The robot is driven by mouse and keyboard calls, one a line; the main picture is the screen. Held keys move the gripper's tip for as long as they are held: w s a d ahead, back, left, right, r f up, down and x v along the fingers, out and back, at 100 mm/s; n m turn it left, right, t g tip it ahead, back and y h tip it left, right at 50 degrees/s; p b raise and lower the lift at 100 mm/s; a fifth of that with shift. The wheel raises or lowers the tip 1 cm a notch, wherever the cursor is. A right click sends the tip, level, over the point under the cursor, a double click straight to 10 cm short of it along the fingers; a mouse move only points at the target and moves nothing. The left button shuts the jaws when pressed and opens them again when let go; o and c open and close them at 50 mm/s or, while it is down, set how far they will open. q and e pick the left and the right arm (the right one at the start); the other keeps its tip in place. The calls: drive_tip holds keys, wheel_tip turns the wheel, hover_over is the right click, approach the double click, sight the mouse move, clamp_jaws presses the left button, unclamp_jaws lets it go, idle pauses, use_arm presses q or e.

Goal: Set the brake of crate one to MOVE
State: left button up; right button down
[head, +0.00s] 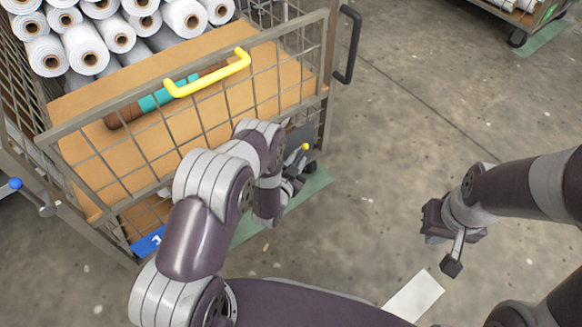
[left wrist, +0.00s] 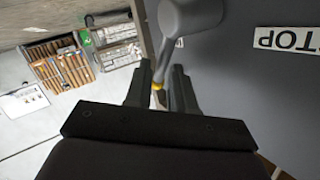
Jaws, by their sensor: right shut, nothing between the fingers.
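The crate (head: 322,95) is a wire cage at the left in the head view. A grey brake lever (left wrist: 170,55) with a yellow end hangs before a dark grey plate (left wrist: 235,95) in the left wrist view. An upside-down STOP label (left wrist: 287,38) is on the plate at the right; no MOVE label shows. My left gripper (left wrist: 160,88) is open, with the lever's yellow end between its fingers; firm contact cannot be told. In the head view my left gripper (head: 291,178) is partly hidden at the crate's lower right corner. My right gripper (head: 442,250) is shut and empty, over the floor.
The crate holds white rolls (head: 88,52) and a brown board (head: 75,148). A yellow handle (head: 212,82) is at its front, and a black handle (head: 351,45) sticks out at its right. Another cart (head: 517,38) stands at the top right. The floor between is clear.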

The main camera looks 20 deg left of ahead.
use_arm(q)
drive_tip(key=p+v, duration=0.4)
drive_tip(key=v, duration=0.7)
drive_tip(key=shift+r, duration=0.1)
